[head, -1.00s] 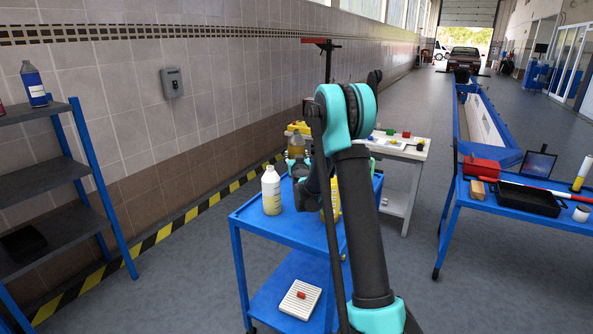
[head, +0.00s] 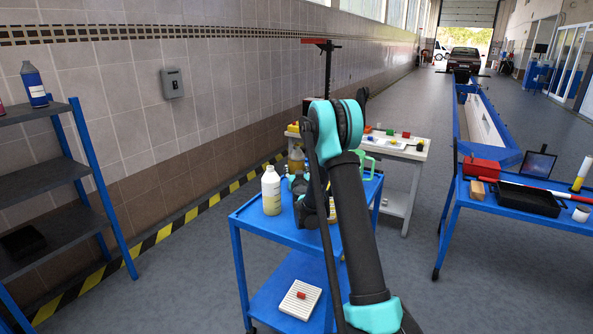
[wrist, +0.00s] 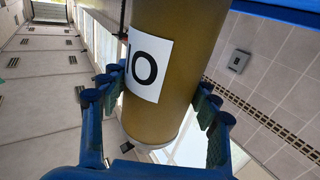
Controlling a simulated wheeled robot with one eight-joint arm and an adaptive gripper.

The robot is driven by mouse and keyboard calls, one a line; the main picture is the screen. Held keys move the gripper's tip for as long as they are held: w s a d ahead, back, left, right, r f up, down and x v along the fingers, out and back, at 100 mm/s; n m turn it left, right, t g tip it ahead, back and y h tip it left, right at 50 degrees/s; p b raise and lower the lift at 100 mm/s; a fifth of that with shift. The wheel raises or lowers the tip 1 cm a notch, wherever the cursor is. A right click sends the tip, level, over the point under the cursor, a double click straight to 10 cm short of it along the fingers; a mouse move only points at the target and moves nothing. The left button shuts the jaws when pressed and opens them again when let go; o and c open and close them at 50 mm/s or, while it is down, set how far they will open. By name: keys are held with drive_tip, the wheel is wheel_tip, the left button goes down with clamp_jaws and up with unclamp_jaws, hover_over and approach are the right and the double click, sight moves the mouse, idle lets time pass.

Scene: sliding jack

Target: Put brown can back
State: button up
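In the wrist view the brown can (wrist: 180,65) has a white label with black characters and a white cap toward the bottom of the picture. My gripper's blue fingers (wrist: 160,95) lie against both sides of it and are shut on it. In the head view I cannot tell whether the can's base touches the trolley top.
A pale bottle (head: 271,190) stands on the trolley just in front of the can. A yellow-labelled container (head: 332,211) is partly behind my arm. A green-handled object (head: 367,163) stands at the trolley's back right. A dark shelf (head: 45,178) stands left; the trolley's front is clear.

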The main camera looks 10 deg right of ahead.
drive_tip(key=o, duration=0.4)
drive_tip(key=shift+r, duration=0.1)
drive_tip(key=s, duration=1.2)
drive_tip(key=shift+a, duration=0.25)
